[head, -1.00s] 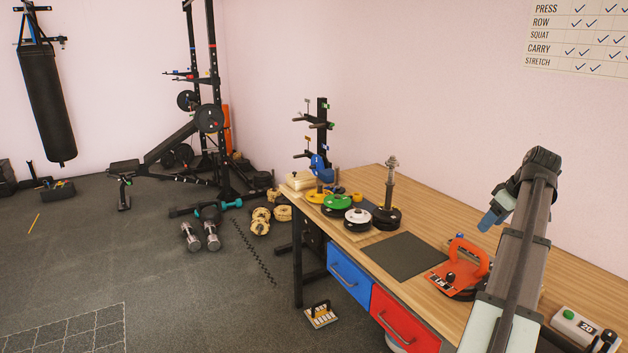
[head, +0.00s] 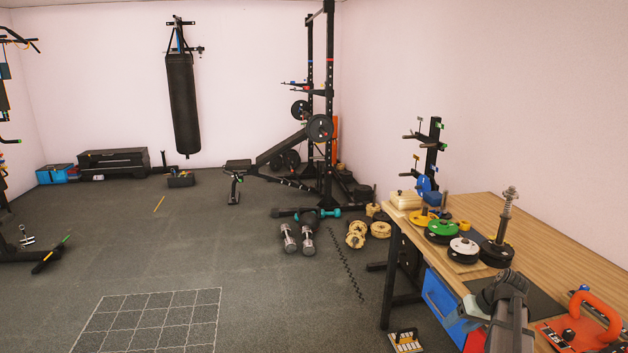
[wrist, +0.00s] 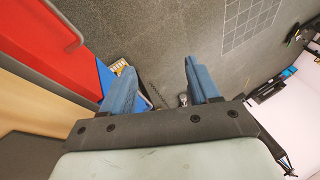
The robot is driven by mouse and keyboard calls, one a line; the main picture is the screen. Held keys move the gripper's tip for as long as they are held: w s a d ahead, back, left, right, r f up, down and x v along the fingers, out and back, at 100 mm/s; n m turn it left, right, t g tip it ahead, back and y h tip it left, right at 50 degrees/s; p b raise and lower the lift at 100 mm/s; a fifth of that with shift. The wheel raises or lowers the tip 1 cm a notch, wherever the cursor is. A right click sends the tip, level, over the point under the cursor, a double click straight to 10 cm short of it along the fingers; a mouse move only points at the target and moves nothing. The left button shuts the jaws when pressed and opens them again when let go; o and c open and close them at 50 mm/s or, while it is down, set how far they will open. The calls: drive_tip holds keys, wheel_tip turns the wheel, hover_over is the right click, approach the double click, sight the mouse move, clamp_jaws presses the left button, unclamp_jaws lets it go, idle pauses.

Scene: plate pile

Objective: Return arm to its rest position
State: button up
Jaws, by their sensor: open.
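My gripper (wrist: 160,75) shows in the wrist view with its two blue fingers spread apart. Nothing is between them, and the dark floor lies beyond. Part of my arm (head: 508,310) shows at the lower right of the head view, in front of the bench's blue and red drawers. The gripper's fingers cannot be made out in the head view.
The wooden bench (head: 575,260) holds a plate pile on a post (head: 497,252), green (head: 443,228) and white (head: 463,247) plates and an orange-handled tool (head: 597,318). A red drawer front (wrist: 50,42) is left of the fingers. Open floor (head: 190,255) lies left of the bench.

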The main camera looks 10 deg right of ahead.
drive_tip(key=s+a+f+g, duration=0.2)
drive_tip(key=s+a+f, duration=0.1)
drive_tip(key=a+f, duration=0.55)
drive_tip(key=s+a+f+g, duration=0.2)
drive_tip(key=s+a+f, duration=0.1)
drive_tip(key=a+f, duration=0.6)
drive_tip(key=s+a+f+g, duration=0.2)
drive_tip(key=s+a+f, duration=0.2)
drive_tip(key=a+f, duration=0.45)
drive_tip(key=s+a+f+n+g+h, duration=0.1)
drive_tip(key=s+a+f, duration=0.2)
drive_tip(key=s+f, duration=0.2)
drive_tip(key=s+a+f+g+h, duration=0.1)
drive_tip(key=s+a+f, duration=0.3)
drive_tip(key=s, duration=0.7)
drive_tip(key=s+a+f+n+g+h, duration=0.1)
drive_tip(key=s+a+f, duration=0.3)
drive_tip(key=s, duration=0.5)
wheel_tip(320, 180, down, 2)
drive_tip(key=shift+f+n+g+h, duration=0.1)
drive_tip(key=shift+n+g+h, duration=0.2)
drive_tip(key=shift+g, duration=0.6)
